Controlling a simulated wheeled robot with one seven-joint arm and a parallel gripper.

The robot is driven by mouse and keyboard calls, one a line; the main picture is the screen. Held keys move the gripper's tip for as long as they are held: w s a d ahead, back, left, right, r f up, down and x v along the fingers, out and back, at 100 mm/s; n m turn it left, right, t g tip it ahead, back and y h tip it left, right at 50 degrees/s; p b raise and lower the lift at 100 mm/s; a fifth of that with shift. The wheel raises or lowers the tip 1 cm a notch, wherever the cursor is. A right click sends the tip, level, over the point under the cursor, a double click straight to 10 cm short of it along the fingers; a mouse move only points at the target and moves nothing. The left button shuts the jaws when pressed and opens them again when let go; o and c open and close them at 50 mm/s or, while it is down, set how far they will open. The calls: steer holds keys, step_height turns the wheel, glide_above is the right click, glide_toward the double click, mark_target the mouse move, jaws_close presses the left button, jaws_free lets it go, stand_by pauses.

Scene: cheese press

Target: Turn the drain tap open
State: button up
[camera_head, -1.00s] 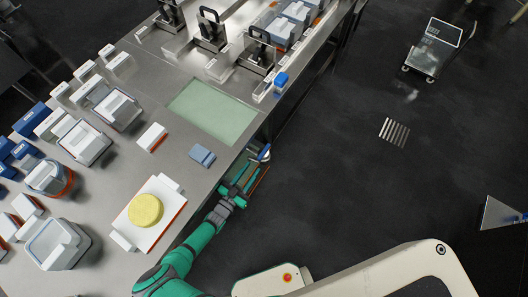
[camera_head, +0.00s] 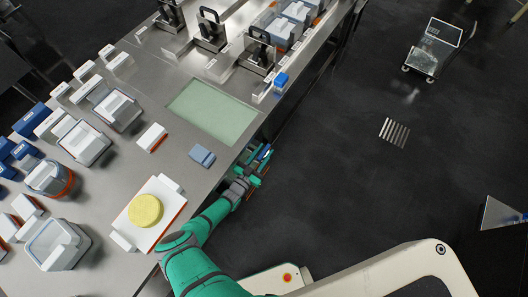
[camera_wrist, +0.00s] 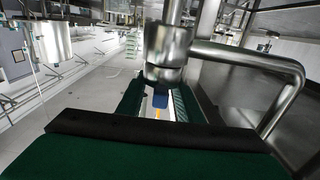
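In the head view, a bit of the blue handle (camera_head: 265,153) shows at the table's front edge, partly hidden by my gripper (camera_head: 258,165). Contact with the handle cannot be made out.
A bent steel pipe (camera_wrist: 285,75) runs close to the right of my gripper in the wrist view. The steel table (camera_head: 120,205) carries white moulds, a blue block (camera_head: 202,155) and a yellow cheese (camera_head: 145,209). The dark floor to the right is largely clear.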

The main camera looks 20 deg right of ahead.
steer(key=shift+c, duration=0.4)
jaws_close()
